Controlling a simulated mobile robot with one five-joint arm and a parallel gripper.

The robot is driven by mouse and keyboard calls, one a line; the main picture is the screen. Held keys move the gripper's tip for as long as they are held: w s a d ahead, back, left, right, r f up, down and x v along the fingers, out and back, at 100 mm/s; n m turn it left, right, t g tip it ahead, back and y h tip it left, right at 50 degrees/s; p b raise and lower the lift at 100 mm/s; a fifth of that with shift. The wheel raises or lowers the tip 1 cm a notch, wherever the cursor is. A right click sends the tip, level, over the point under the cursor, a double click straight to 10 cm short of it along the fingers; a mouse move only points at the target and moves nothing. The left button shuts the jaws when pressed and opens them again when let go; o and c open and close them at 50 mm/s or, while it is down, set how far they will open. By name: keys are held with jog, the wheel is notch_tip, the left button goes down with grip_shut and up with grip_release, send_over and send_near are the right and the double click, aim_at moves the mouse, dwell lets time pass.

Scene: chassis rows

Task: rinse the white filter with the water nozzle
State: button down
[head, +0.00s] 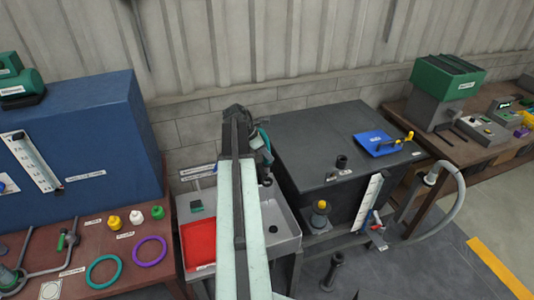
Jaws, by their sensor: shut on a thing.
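My arm reaches up the middle of the head view and ends in my gripper (262,160), above the back right of the grey sink (286,226). My gripper is shut on a small dark thing (266,181) that hangs over the sink. My arm and gripper partly hide it, and I cannot tell for sure that it is the water nozzle. A small white capped piece (136,217), which may be the white filter, stands on the brown table between a yellow and a green one. No water stream shows.
A red tray (198,243) lies left of my arm at the sink. A blue cabinet (90,140) stands at the left, and a dark cabinet (335,135) right of the sink. Teal (104,271) and purple (149,251) rings lie on the brown table (75,225).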

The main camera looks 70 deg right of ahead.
jog(key=a, duration=0.6)
jog(key=shift+w, duration=0.25)
jog(key=a, duration=0.6)
jog(key=shift+w, duration=0.2)
dwell(0.4)
jog(key=a, duration=0.5)
jog(key=shift+w+a, duration=0.35)
jog(key=shift+a, duration=0.05)
jog(key=shift+d, duration=0.1)
